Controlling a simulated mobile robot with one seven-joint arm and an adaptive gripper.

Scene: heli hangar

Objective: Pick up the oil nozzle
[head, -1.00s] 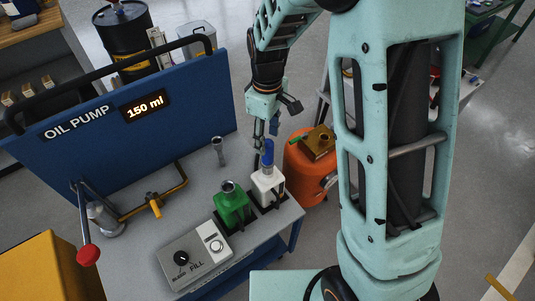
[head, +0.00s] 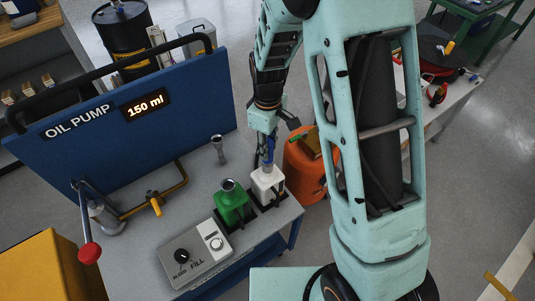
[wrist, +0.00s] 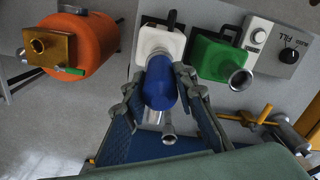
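A blue nozzle (wrist: 160,84) sits upright on a white bottle (head: 267,183) at the right end of the oil pump bench. I take it to be the oil nozzle. The white bottle also shows in the wrist view (wrist: 160,44). My gripper (head: 267,150) points down over the bottle. In the wrist view its two fingers (wrist: 160,88) stand on either side of the blue nozzle, open, with narrow gaps. I cannot clearly tell whether either finger touches it. In the head view the fingers partly hide the nozzle.
A green bottle (head: 231,202) stands close beside the white one. The fill control box (head: 197,254) and a small metal funnel (head: 218,150) are nearby on the bench. An orange tank (head: 305,167) stands to the right. The blue pump panel (head: 120,135) rises behind.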

